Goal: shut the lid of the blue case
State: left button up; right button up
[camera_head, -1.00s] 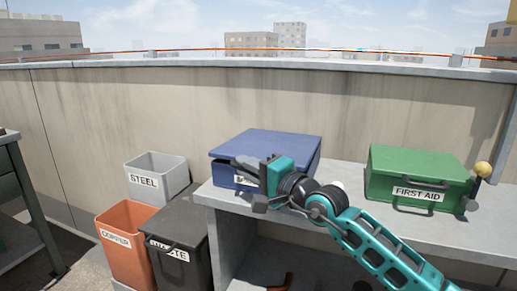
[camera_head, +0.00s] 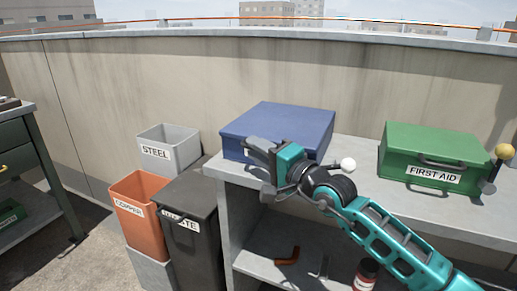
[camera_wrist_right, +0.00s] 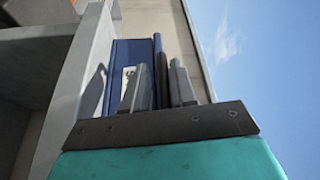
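The blue case (camera_head: 285,125) stands on the grey bench, its lid lying down over the body with no clear gap. Its front left corner shows; my right gripper hides part of the front and label. My right gripper (camera_head: 259,162) is in front of the case, its fingers apart and empty. In the right wrist view, which is turned sideways, the open fingers (camera_wrist_right: 158,88) point at the case front (camera_wrist_right: 127,55), one on each side of the lid's edge (camera_wrist_right: 160,60). I cannot tell whether they touch it. My left gripper is not in view.
A green first aid box (camera_head: 435,155) stands right on the bench (camera_head: 355,180), beside a yellow-knobbed lever (camera_head: 503,153). Left are the steel bin (camera_head: 170,148), copper bin (camera_head: 140,213) and dark waste bin (camera_head: 190,230). A red-brown object (camera_head: 288,257) lies on the lower shelf.

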jog(key=shift+f, duration=0.1)
pick_arm(q)
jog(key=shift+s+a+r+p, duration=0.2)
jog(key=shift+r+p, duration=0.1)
jog(key=shift+p, duration=0.5)
pick_arm(e)
jog(key=r+v, duration=0.1)
jog(key=v, duration=1.2)
jog(key=shift+f, duration=0.4)
